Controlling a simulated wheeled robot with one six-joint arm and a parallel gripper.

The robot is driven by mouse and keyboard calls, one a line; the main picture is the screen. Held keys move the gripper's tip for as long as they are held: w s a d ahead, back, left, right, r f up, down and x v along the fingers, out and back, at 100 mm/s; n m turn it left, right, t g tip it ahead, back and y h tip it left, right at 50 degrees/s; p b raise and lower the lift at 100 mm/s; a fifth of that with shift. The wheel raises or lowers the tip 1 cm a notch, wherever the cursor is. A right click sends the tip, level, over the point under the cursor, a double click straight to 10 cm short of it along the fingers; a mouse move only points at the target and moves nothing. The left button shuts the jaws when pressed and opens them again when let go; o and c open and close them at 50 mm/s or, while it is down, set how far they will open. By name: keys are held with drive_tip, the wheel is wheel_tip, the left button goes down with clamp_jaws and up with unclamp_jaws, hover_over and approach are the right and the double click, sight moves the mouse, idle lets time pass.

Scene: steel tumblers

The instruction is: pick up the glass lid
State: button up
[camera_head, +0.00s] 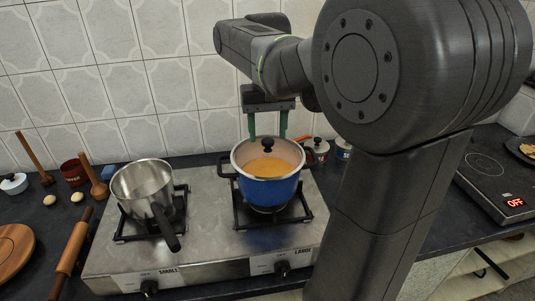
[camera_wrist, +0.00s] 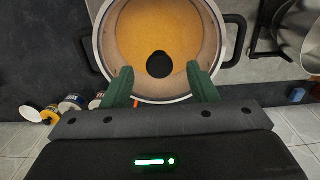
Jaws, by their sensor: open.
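The glass lid (camera_head: 266,166) lies on a blue pot (camera_head: 268,190) with black side handles. The pot stands on the right burner, and orange-yellow contents show through the glass. The lid's black knob (camera_head: 267,143) stands up at its middle. In the wrist view, the lid (camera_wrist: 183,28) fills the top middle and its knob (camera_wrist: 160,64) lies between the fingertips in the picture. My gripper (camera_head: 268,136) hangs above the lid, with green fingers apart and nothing between them in the head view. It also shows in the wrist view (camera_wrist: 160,70). Its exact height over the knob is hard to tell.
A steel saucepan (camera_head: 145,183) stands on the left burner of the steel stove (camera_head: 205,215). Small jars (camera_head: 318,148) stand behind the pot at right. The tiled wall (camera_head: 160,90) is close behind. A rolling pin (camera_head: 72,245) lies left of the stove.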

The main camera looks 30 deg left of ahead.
drive_tip(key=shift+f, duration=0.9)
clamp_jaws()
